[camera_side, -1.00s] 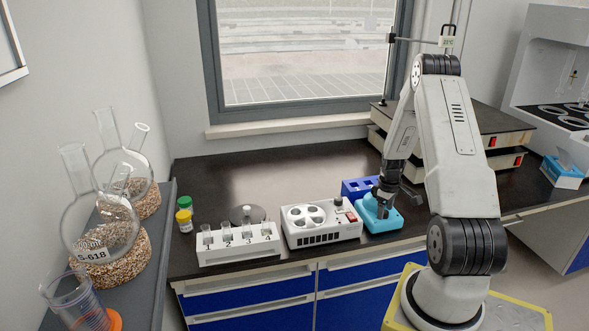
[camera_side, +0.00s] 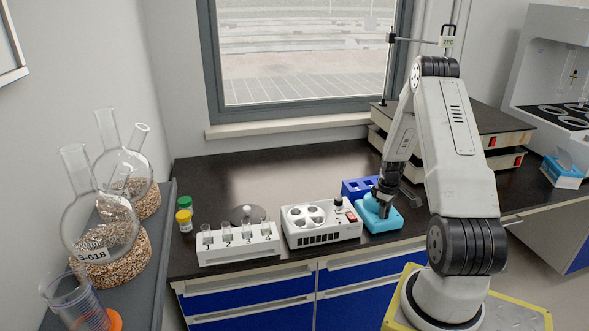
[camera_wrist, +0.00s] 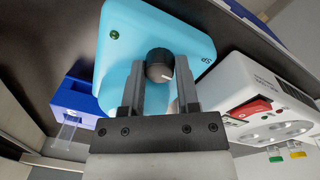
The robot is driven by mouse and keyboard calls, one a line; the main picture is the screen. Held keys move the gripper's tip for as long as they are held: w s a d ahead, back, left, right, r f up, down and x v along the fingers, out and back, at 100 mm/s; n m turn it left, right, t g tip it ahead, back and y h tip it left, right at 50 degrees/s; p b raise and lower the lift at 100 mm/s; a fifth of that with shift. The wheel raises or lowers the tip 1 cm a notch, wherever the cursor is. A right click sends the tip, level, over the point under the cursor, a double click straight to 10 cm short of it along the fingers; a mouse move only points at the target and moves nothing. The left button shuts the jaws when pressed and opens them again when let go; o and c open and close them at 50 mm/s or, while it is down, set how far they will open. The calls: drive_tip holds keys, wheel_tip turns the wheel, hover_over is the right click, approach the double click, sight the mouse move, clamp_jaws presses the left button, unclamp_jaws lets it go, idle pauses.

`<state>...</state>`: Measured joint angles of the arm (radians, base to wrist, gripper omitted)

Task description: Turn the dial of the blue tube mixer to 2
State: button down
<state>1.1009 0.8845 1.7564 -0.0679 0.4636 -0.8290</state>
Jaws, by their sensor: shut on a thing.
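The blue tube mixer (camera_side: 372,219) is a light blue box at the right end of the row of devices on the bench. It also shows in the wrist view (camera_wrist: 190,28). Its dial (camera_wrist: 159,65) is a dark round knob with a white mark pointing toward the lower right of the wrist view. My gripper (camera_wrist: 158,75) has its two fingers on either side of the dial, shut on it. In the side view my gripper (camera_side: 384,208) comes down onto the mixer and hides the dial. No dial numbers are readable.
A white device with round wells and a red switch (camera_side: 320,224) stands close left of the mixer. A dark blue rack (camera_side: 358,187) stands just behind it. A white numbered tube rack (camera_side: 238,245) is further left. The bench behind is mostly clear.

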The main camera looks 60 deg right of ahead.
drive_tip(key=shift+m, duration=0.3)
drive_tip(key=m, duration=0.8)
drive_tip(key=shift+m, duration=0.4)
drive_tip(key=m, duration=0.4)
drive_tip(key=shift+d+m+y, duration=0.1)
drive_tip(key=shift+m+y, duration=0.2)
drive_tip(key=shift+w+m, duration=0.1)
drive_tip(key=shift+m, duration=1.8)
drive_tip(key=shift+c, duration=1.7)
unclamp_jaws()
